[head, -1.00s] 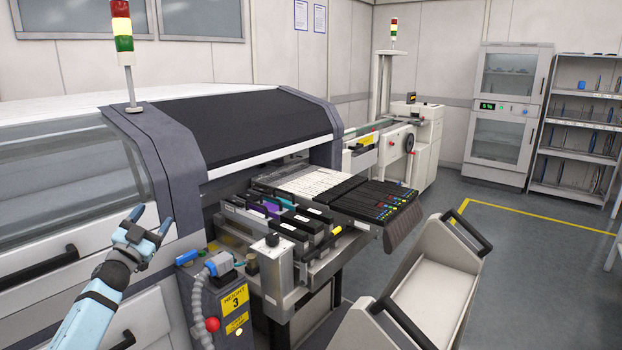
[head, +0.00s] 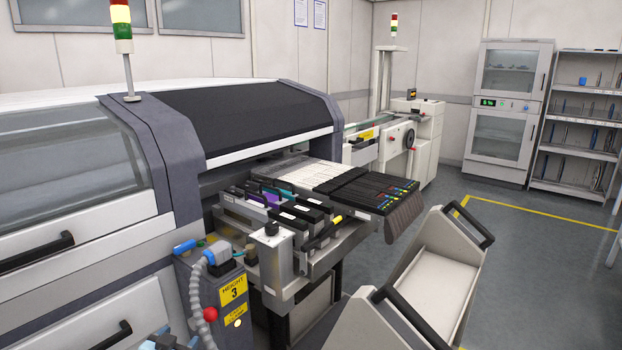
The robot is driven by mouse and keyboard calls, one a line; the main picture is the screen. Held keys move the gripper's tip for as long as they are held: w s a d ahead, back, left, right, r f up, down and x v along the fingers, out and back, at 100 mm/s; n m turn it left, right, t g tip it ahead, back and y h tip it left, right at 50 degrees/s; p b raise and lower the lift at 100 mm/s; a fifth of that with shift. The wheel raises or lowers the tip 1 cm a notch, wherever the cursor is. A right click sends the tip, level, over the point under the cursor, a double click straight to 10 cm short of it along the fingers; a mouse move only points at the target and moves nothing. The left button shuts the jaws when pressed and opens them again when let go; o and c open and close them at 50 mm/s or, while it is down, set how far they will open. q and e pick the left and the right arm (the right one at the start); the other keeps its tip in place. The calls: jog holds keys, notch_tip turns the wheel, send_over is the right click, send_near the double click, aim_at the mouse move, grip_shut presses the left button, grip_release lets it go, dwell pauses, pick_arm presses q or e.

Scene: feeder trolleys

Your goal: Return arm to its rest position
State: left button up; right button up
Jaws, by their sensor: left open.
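My left gripper (head: 174,340) shows only at the bottom edge of the head view, left of centre, with its blue fingertips cut off by the frame. It is open, and I see nothing between its fingers. It is low in front of the white machine's lower drawers and left of the grey control post (head: 232,298). The rest of my left arm is out of the picture. My right arm and gripper are not in view.
The machine's feeder bank (head: 365,190) holds several feeders. A trolley (head: 440,270) with black handles stands at the front right. A drawer handle (head: 38,252) juts out at the left. A cabinet (head: 508,110) and a shelf rack (head: 578,125) stand behind open floor.

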pick_arm(q)
jog(key=s+d+f+g+h+b, duration=0.1)
jog(key=s+d+f+b, duration=0.3)
jog(key=s, duration=0.6)
jog(key=s+d+f+h, duration=0.1)
jog(key=s+d, duration=0.4)
jog(key=s, duration=0.5)
jog(key=s+d+f+g+h+b, duration=0.1)
jog(key=s+d+f, duration=0.3)
jog(key=s, duration=0.6)
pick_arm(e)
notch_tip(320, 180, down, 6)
pick_arm(q)
notch_tip(320, 180, up, 18)
jog(key=s+a+g+y+p, duration=0.1)
jog(key=s+a+p, duration=0.1)
jog(key=p, duration=2.8)
jog(key=shift+s+r+n+g, duration=0.2)
jog(key=shift+s+n+g, duration=0.1)
jog(key=shift+s, duration=0.15)
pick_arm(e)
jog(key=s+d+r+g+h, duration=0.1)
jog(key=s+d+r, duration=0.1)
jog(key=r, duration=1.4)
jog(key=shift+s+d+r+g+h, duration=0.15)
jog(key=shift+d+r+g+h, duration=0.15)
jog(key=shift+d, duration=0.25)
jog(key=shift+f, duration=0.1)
